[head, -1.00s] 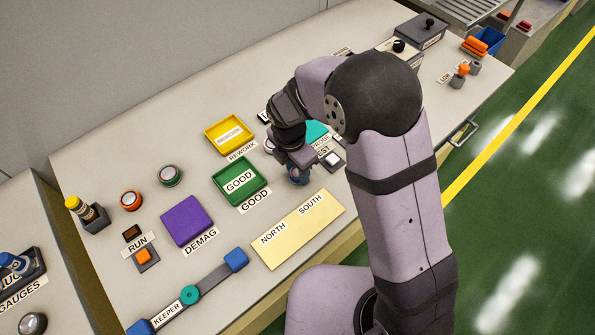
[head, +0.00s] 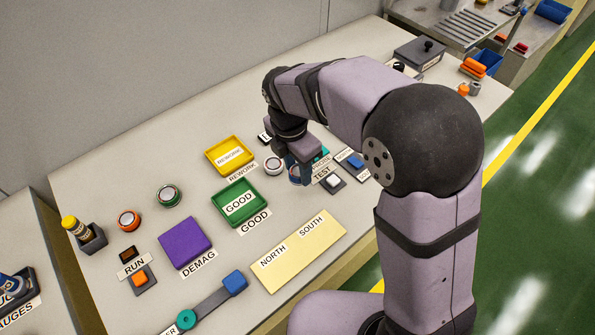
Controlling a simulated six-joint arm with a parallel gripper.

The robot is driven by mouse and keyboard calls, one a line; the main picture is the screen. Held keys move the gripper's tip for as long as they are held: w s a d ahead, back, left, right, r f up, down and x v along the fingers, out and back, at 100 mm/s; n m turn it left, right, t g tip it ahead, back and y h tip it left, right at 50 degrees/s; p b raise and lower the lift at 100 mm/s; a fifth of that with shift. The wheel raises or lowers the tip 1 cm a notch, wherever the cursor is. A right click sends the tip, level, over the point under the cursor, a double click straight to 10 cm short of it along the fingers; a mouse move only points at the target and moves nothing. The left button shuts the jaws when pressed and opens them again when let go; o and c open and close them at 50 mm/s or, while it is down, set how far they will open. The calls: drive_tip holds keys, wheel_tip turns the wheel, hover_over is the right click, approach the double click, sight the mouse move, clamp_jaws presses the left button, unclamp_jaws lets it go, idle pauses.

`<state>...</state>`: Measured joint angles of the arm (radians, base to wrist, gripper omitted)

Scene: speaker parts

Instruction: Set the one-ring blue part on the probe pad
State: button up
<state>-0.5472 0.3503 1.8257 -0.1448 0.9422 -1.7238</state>
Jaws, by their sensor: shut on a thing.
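My gripper (head: 304,170) points down above the bench, shut on a small round blue part (head: 294,174). Its jaws cover much of the part, and its ring marking is too small to read. The teal probe pad (head: 323,153) lies right beside the gripper, partly hidden behind it. I cannot tell whether the blue part is over the pad's edge or just left of it, nor whether it touches anything below.
A silver-topped round part (head: 273,165) stands close left of the gripper. The green GOOD tray (head: 262,206), yellow rework tray (head: 248,164) and purple demag pad (head: 166,246) lie leftward.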

drive_tip(key=shift+w+d+r+p, duration=0.15)
drive_tip(key=shift+d+r+p, duration=0.3)
drive_tip(key=shift+p, duration=0.15)
drive_tip(key=w+d+f+p, duration=0.1)
drive_tip(key=f+p, duration=0.1)
drive_tip(key=w+d+f+m+p, duration=0.1)
drive_tip(key=d+f+p, duration=0.1)
drive_tip(key=p, duration=0.1)
drive_tip(key=w+d+f+m+p, duration=0.1)
drive_tip(key=w+d+f+p, duration=0.1)
drive_tip(key=shift+d+f, duration=0.1)
drive_tip(key=shift+d, duration=0.05)
drive_tip(key=shift+n, duration=0.8)
drive_tip(key=w, duration=0.2)
drive_tip(key=w+a+f, duration=0.1)
drive_tip(key=w, duration=0.3)
drive_tip(key=shift+w+a+f+p, duration=0.25)
drive_tip(key=shift+a+f+p, duration=0.05)
drive_tip(key=shift+a+p, duration=0.1)
drive_tip(key=w+r+n, duration=0.1)
drive_tip(key=w, duration=0.1)
drive_tip(key=w+a+r+n, duration=0.2)
drive_tip(key=w, duration=0.1)
drive_tip(key=shift+w+a+r+n, duration=0.1)
drive_tip(key=shift+w+a+n, duration=0.1)
drive_tip(key=shift+w+n, duration=0.15)
drive_tip(key=shift+n+y, duration=0.3)
drive_tip(key=shift+n, duration=1.05)
drive_tip(key=shift+a+r, duration=0.1)
